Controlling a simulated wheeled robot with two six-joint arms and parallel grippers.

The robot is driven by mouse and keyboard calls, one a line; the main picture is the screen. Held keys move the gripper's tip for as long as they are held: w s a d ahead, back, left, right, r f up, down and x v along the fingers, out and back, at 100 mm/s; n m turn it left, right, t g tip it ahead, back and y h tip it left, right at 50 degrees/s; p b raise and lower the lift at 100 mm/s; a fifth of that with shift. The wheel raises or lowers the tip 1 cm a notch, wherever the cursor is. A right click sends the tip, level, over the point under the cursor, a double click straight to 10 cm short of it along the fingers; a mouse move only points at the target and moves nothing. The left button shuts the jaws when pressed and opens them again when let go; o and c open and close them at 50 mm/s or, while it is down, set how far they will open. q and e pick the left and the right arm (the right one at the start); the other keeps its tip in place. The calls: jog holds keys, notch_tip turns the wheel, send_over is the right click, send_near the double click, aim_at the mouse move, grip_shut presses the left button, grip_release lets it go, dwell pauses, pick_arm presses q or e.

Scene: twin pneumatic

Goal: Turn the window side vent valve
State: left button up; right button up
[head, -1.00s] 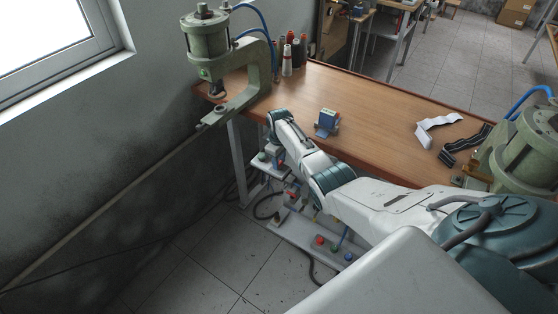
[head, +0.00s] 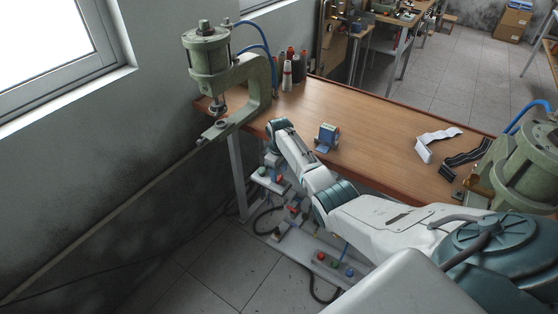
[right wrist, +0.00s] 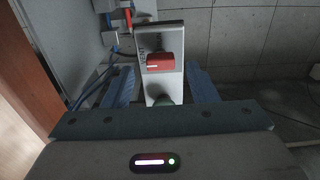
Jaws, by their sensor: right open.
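The vent valve has a red knob (right wrist: 160,62) on a pale plate marked VENT, near the top middle of the right wrist view. My right gripper (right wrist: 160,80) is open, with one blue-grey finger on each side of the plate. The red knob lies beyond the fingers, between their lines, and no contact shows. A green knob (right wrist: 162,100) sits nearer, partly hidden by my gripper body. In the head view my right arm reaches down past the table's left front edge, and its fingers are hard to make out. The window side press (head: 208,55) stands above. My left gripper is not in view.
A low floor panel with coloured buttons (head: 321,256) and dark hoses sit below. Red and blue tubes (right wrist: 127,20) run left of the valve.

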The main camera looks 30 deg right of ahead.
aim_at(279, 177)
notch_tip(279, 177, up, 9)
jog(key=b, duration=0.1)
jog(key=shift+f+b, duration=0.2)
jog(key=shift+b, duration=0.2)
